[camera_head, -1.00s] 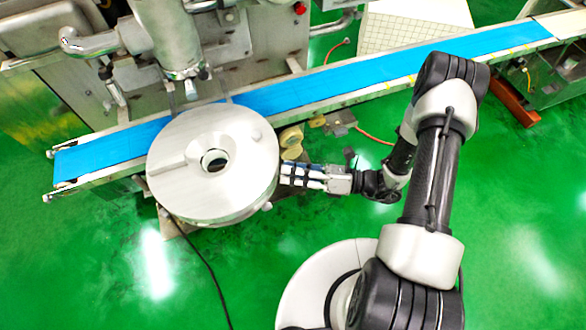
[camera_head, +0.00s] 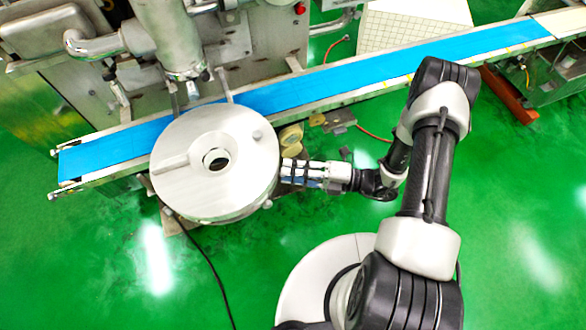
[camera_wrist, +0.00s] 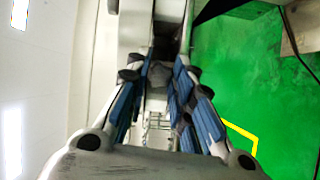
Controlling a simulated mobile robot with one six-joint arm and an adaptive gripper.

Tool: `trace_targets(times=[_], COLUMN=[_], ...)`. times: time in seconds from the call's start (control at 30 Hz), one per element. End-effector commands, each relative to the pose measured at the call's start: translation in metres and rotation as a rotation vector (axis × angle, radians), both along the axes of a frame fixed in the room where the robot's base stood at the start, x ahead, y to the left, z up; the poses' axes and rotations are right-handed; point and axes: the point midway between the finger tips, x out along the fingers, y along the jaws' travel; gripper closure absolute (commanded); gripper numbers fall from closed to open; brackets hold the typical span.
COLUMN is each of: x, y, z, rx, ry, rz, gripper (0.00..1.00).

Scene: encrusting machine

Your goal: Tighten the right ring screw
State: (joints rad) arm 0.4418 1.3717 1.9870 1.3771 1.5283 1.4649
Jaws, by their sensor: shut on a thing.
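The large round metal ring (camera_head: 190,192), with a dark hole in its middle, stands in front of the conveyor in the head view. My gripper (camera_head: 285,168) is at its right rim, with its fingers pointing left. In the wrist view the blue-padded fingers of my gripper (camera_wrist: 157,68) close around a small grey knob, the right ring screw (camera_wrist: 158,75). In the head view the fingers hide that screw. How far the screw is turned in cannot be told.
The blue conveyor belt (camera_head: 330,83) runs behind the ring. The metal machine (camera_head: 270,45) with its vertical cylinder (camera_head: 165,38) stands at the back left. A black cable (camera_head: 207,262) lies on the green floor. The floor in front of the ring is mostly open.

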Motion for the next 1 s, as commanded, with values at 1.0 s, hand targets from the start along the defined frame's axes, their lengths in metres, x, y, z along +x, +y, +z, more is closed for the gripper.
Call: trace_targets(times=[1.0], x=[-0.0022], y=[0.0004], z=[-0.0033], rx=[0.225], ry=[0.907], rz=[0.000], gripper=[1.00])
